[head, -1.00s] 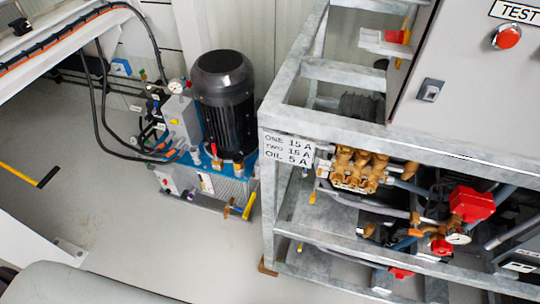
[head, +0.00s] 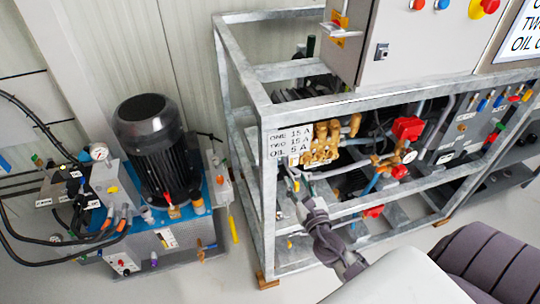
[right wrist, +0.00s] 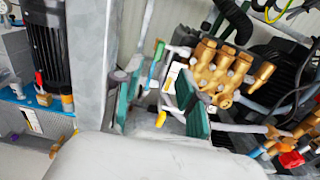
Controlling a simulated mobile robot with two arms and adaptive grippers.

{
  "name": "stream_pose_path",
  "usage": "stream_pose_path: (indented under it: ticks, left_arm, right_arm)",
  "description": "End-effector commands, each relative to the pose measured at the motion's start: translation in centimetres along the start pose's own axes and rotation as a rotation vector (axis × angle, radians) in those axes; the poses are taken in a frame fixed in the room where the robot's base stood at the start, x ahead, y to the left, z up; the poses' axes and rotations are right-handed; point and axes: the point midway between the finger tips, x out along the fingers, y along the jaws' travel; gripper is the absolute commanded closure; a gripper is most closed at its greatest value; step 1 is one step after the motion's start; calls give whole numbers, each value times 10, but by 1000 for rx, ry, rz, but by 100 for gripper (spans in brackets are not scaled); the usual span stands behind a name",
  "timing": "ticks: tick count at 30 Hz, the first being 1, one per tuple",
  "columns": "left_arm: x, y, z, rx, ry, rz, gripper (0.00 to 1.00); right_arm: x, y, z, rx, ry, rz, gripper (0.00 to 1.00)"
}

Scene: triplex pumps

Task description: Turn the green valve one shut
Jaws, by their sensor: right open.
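A small green handle (right wrist: 158,51) shows in the right wrist view beside the grey frame post, just above a blue handle (right wrist: 152,72). I cannot read any mark that says which valve is one. My right gripper (right wrist: 160,98) is open, its two teal-padded fingers on either side of the area below the green handle. A yellow handle (right wrist: 161,119) shows between the fingers. In the head view my right gripper (head: 293,182) is at the rack's near left corner, below the label plate, and covers much of that spot. My left gripper is out of view.
The grey metal rack (head: 262,190) stands close to my gripper. Brass pump fittings (head: 322,143) and red boxes (head: 407,128) are inside it. A black motor unit (head: 150,130) stands at left. Coloured handles (head: 497,101) line a panel at far right.

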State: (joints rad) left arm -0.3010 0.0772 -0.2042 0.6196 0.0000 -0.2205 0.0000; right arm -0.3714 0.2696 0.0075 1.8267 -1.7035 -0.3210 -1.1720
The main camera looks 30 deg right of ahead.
Motion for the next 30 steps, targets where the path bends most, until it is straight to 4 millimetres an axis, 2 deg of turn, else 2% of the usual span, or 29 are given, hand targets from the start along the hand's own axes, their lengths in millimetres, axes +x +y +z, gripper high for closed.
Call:
stream_pose_path:
  ticks: [8, 16, 22, 30]
  left_arm:
    - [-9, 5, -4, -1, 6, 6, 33]
    - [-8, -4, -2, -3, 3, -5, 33]
    - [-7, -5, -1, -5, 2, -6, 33]
    - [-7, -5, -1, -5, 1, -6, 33]
  right_arm:
    - [56, 0, 2, 6, -2, -1, 59]
    - [107, 0, 0, 6, 0, 0, 59]
    - [126, 0, -1, 7, 2, -1, 59]
    - [128, 0, -1, 7, 3, 0, 59]
